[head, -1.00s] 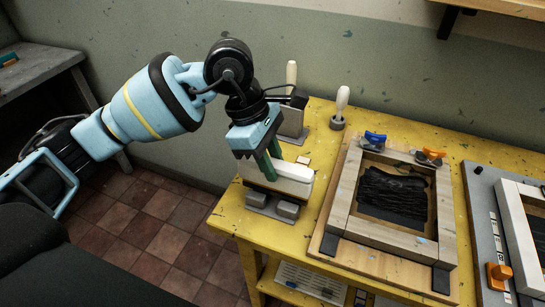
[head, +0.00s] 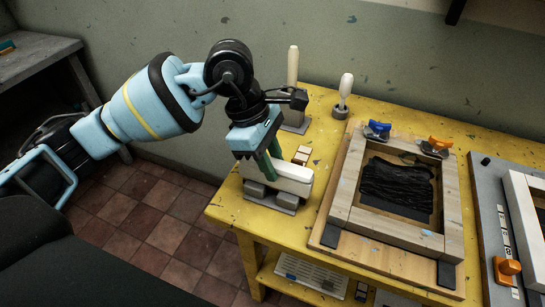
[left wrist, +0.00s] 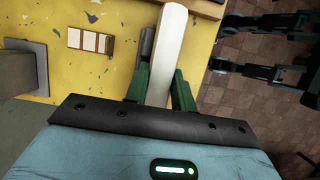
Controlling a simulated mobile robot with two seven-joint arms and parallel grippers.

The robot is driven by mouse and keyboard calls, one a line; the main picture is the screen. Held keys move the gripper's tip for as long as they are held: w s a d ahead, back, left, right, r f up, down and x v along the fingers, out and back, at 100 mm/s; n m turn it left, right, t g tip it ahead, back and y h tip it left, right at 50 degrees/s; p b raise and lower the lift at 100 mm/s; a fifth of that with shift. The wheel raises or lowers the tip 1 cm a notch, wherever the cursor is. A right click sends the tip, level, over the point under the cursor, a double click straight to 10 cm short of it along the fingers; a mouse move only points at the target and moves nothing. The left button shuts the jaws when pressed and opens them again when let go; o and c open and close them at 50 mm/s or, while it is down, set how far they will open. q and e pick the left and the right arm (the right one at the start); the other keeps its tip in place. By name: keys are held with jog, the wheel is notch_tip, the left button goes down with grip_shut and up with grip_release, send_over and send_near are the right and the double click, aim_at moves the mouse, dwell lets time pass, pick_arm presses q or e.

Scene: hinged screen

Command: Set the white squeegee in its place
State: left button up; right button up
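The white squeegee (head: 292,186) is a long pale bar at the table's left front corner. It also shows in the left wrist view (left wrist: 169,45), running away between the green fingers. My left gripper (head: 270,168) points down from above and is shut on it, one finger on each side. Just beneath the squeegee is a grey holder (head: 286,201) with a flat base plate and two blocks. The squeegee is level with the block tops; I cannot tell whether it rests on them. The gripper hides its far left part. My right gripper is not in view.
Behind stand a tall pale handle (head: 293,66) on a grey base and a white-handled tool (head: 345,86) in a round stand. A small tile block (head: 302,154) lies near the squeegee. A wooden frame (head: 341,190) with dark contents is to the right.

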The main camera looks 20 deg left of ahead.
pick_arm(q)
jog(key=o, duration=0.5)
jog(key=shift+o, duration=0.2)
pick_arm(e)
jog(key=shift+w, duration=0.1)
pick_arm(q)
jog(key=v, duration=0.6)
jog(key=shift+r, duration=0.3)
jog(key=shift+a+r, duration=0.25)
jog(key=shift+r, duration=0.4)
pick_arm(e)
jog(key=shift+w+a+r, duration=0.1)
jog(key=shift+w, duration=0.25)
pick_arm(q)
jog(key=shift+f, duration=0.1)
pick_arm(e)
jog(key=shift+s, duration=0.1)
